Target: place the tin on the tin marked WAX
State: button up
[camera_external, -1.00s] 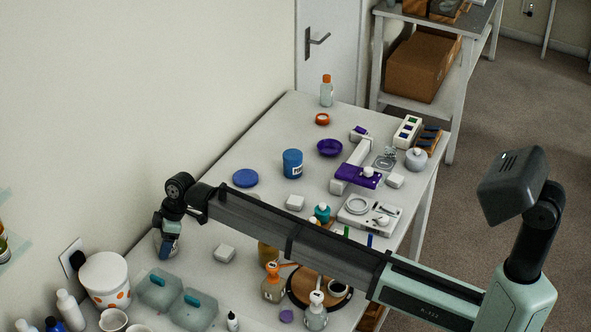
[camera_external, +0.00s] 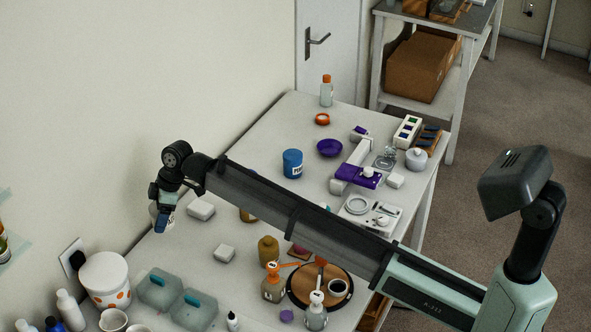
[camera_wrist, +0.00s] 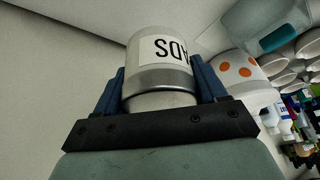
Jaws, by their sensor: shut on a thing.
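My gripper (camera_external: 162,214) hangs at the left end of my arm, near the wall, above the left edge of the table. In the wrist view my gripper (camera_wrist: 163,95) is shut on a pale grey tin (camera_wrist: 155,85) with blue fingers on either side. The tin's label appears upside down, and its visible letters read "ADS". In the external view the tin is mostly hidden by the fingers. A blue tin (camera_external: 292,164) with a white label stands on the table beyond my arm; its lettering is too small to read surely. I cannot make out a tin marked WAX.
A white bucket with orange dots (camera_external: 105,280) and teal-handled clear containers (camera_external: 160,288) stand at the front left. White blocks (camera_external: 201,207) lie near my gripper. A round wooden board (camera_external: 318,288) and pump bottles (camera_external: 273,288) are at the front. A purple bowl (camera_external: 329,148) stands at the back.

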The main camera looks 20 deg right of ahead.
jog(key=w+d+r+m, duration=0.15)
jog(key=w+d, duration=0.25)
jog(key=d, duration=0.4)
jog(key=w+d+r+t, duration=0.1)
jog(key=w+d+r, duration=0.2)
jog(key=d, duration=0.5)
jog(key=w+d+r+m, duration=0.1)
jog(key=w+d+r, duration=0.25)
jog(key=d, duration=0.45)
jog(key=s+d+f+n+g, duration=0.1)
jog(key=s+d+n, duration=0.1)
jog(key=s+n, duration=0.15)
jog(key=shift+m, duration=0.3)
jog(key=shift+s+d+f, duration=0.1)
jog(key=shift+s+f, duration=0.05)
jog(key=shift+f, duration=2.4)
jog(key=shift+s+d+f, duration=0.1)
jog(key=shift+s+f, duration=0.05)
jog(key=shift+f, duration=2.4)
jog(key=shift+f, duration=0.1)
jog(key=o, duration=1.2)
